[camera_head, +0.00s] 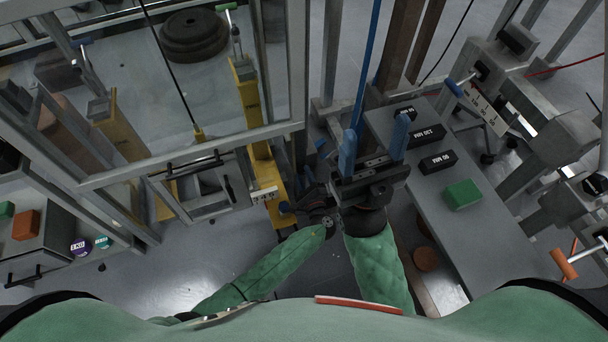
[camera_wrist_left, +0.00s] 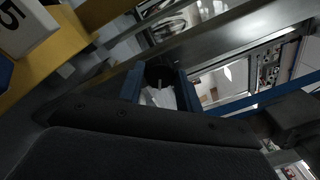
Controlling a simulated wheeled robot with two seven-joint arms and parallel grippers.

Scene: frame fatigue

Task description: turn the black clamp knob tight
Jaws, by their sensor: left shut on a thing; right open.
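The black clamp knob (camera_wrist_left: 158,74) shows in the left wrist view as a dark round shape between the two blue fingers of my left gripper (camera_wrist_left: 161,88). My left gripper is shut on it. In the head view my left gripper (camera_head: 298,194) is beside the lower end of a yellow upright, partly hidden by its own wrist and my right gripper. I cannot make out the knob there. My right gripper (camera_head: 374,146) is open and empty, its blue fingers wide apart, to the right of the left one.
A yellow upright (camera_head: 256,130) with a white number plate (camera_head: 264,194) stands left of my grippers. A grey bench (camera_head: 470,222) with black labelled blocks (camera_head: 427,135) and a green block (camera_head: 462,194) lies on the right. Metal frame posts (camera_head: 298,70) stand close ahead.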

